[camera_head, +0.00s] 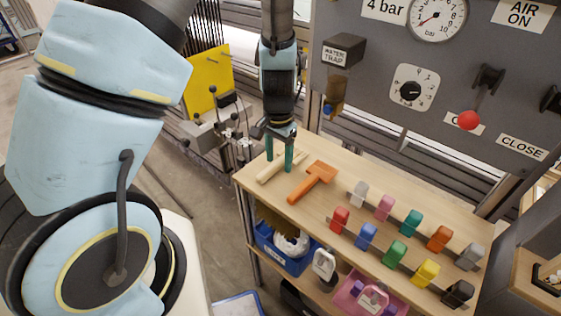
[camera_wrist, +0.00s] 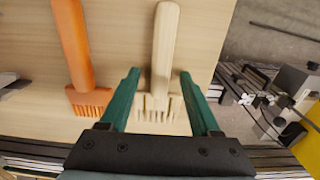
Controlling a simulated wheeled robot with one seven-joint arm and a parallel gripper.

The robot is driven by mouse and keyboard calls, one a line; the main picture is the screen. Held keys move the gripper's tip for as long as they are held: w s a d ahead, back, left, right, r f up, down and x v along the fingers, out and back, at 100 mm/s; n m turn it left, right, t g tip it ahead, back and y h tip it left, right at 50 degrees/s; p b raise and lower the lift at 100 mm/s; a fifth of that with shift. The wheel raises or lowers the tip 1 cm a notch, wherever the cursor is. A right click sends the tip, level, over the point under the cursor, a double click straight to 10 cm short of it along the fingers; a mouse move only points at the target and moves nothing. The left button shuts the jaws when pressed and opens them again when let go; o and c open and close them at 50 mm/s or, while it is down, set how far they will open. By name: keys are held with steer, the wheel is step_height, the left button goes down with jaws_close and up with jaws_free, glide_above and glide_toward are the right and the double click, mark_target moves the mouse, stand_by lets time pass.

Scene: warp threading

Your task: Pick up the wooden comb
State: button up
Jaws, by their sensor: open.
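The wooden comb (camera_wrist: 165,45) is pale, with a long handle and a toothed head, and lies flat on the wooden table top. In the head view the wooden comb (camera_head: 268,172) lies near the table's left end, partly hidden by my fingers. My gripper (camera_head: 279,163) points down over it with its green fingers apart. In the wrist view my gripper (camera_wrist: 162,88) has one finger on each side of the comb's head and lower handle, with gaps to the comb. I cannot tell how far the fingertips are above the table.
An orange comb (camera_head: 313,181) lies just right of the wooden comb. Several coloured blocks (camera_head: 397,252) stand in rows farther right on the table (camera_head: 345,160). A grey panel (camera_head: 360,80) with a gauge and knobs rises behind. A blue bin (camera_head: 270,245) sits on the shelf below.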

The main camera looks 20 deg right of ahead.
jaws_close()
stand_by(0.5)
